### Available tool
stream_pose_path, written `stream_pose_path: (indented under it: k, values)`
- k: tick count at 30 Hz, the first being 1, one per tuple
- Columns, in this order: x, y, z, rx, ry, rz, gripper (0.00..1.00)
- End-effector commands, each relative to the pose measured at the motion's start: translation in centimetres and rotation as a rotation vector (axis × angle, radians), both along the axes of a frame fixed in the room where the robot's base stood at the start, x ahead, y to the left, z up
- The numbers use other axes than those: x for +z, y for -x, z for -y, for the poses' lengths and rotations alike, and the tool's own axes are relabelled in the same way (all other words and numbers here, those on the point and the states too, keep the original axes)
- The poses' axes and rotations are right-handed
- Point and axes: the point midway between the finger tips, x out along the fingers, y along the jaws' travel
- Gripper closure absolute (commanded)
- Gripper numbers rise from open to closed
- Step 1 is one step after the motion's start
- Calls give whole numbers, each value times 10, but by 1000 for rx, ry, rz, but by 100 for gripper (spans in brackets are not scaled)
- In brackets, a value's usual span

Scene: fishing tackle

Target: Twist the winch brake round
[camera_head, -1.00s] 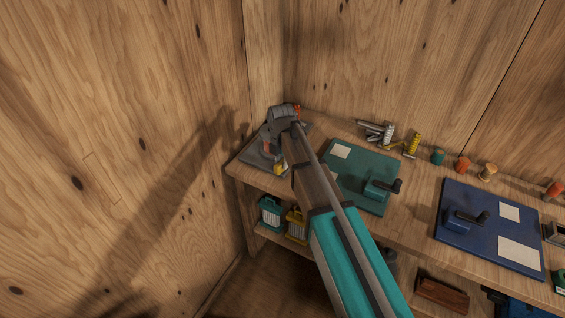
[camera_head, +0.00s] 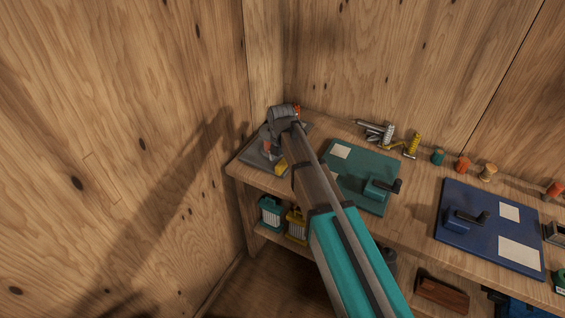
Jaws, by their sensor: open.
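A grey board (camera_head: 250,158) lies at the left end of the bench, in the corner. It bears a fixture that is mostly hidden behind my wrist and arm, and I cannot make out the winch brake's shape. A yellow part (camera_head: 281,166) shows low beside my arm, over the board. My gripper (camera_head: 268,147) points down over this board. It is open, but its fingertips are small and partly hidden, so I cannot tell whether they touch or surround the fixture.
A teal board (camera_head: 375,161) with a dark-handled crank block lies right of my arm. A blue board (camera_head: 455,192) with a similar block lies further right. Metal and yellow pieces (camera_head: 411,145) and several spools stand along the back. Lanterns (camera_head: 271,212) sit below. Wooden walls close the corner.

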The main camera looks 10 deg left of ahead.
Motion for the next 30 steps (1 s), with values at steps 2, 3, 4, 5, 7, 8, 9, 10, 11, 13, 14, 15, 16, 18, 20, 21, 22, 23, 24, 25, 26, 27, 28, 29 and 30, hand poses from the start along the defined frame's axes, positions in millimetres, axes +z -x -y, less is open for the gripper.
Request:
stream_pose_path:
  k: [2,3,4,5,7,8,9,10,11,13,14,15,16,18,20,21,22,23,24,25,26,27,28,29,30]
  values:
    - [0,0,0,1,-1,0,9]
    - [0,0,0,1,-1,0,9]
    - [1,0,0,1,-1,0,9]
    - [2,0,-1,1,-1,0,9]
    - [4,0,-1,1,-1,0,9]
    - [6,0,-1,1,-1,0,9]
    - [9,0,-1,1,-1,0,9]
    - [11,0,-1,1,-1,0,9]
    - [13,0,-1,1,-1,0,9]
    - [18,0,-1,1,-1,0,9]
    - [21,0,-1,1,-1,0,9]
    - [24,0,-1,1,-1,0,9]
    - [26,0,-1,1,-1,0,9]
    - [31,0,0,0,-1,0,9]
    - [35,0,0,0,-1,0,9]
    - [38,0,0,0,-1,0,9]
    - [40,0,0,0,-1,0,9]
    - [42,0,0,0,-1,0,9]
    - [45,0,0,0,-1,0,9]
    - [47,0,0,0,-1,0,9]
    - [49,0,0,0,-1,0,9]
    - [51,0,0,0,0,0,9]
    - [54,0,0,0,0,0,9]
    - [56,0,0,0,0,0,9]
    - [58,0,0,0,0,0,9]
